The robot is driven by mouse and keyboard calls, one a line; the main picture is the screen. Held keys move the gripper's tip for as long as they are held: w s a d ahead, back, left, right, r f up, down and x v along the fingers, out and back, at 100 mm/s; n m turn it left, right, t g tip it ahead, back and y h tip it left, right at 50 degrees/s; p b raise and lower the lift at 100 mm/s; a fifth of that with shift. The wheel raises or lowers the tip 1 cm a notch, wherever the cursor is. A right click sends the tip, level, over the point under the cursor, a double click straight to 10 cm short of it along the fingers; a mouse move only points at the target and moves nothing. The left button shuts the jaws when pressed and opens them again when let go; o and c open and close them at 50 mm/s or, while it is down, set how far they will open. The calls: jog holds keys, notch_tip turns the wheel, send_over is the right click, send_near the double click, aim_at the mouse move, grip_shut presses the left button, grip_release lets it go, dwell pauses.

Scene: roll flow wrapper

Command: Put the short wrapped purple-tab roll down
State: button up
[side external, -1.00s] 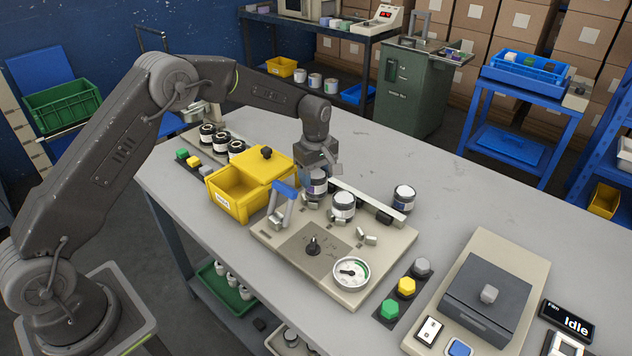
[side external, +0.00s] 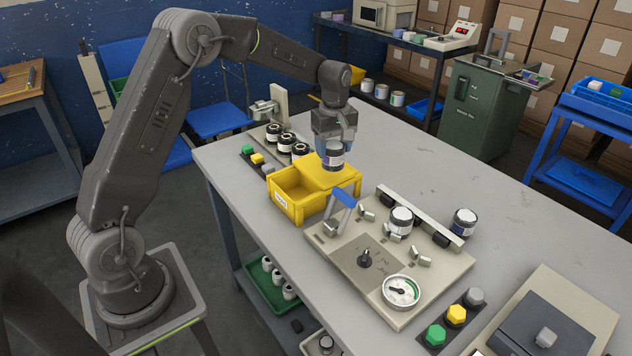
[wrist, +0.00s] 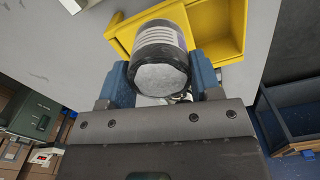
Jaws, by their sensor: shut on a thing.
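The short wrapped roll (side external: 333,158), dark at its ends with a white, purple-edged label, is in my gripper (side external: 334,146). In the wrist view the roll (wrist: 162,48) sits between the two blue fingers of my gripper (wrist: 162,82), its pale grey end face toward the camera. No purple tab can be made out. The roll is over the lidded rear part of the yellow bin (side external: 288,203); I cannot tell whether it touches the lid. The bin's front part is open. The yellow bin also shows behind the roll in the wrist view (wrist: 232,25).
A beige fixture plate (side external: 330,262) with a blue-handled clamp (side external: 345,197), a gauge (side external: 401,291) and a standing roll (side external: 400,221) lies right of the bin. Another roll (side external: 464,222) stands beyond its bar. Several dark rolls (side external: 287,141) stand left.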

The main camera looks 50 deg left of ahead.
dwell(0.4)
jog(key=shift+s+a+r+m, duration=0.3)
jog(key=shift+a+m, duration=0.05)
jog(key=shift+m, duration=0.55)
jog(key=s+a+r+m, duration=0.5)
jog(key=s+m, duration=0.1)
jog(key=m, duration=1)
notch_tip(320, 180, down, 18)
jog(key=shift+s+f, duration=0.1)
jog(key=shift+f, duration=0.05)
jog(key=shift+f, duration=0.15)
jog(key=o, duration=0.7)
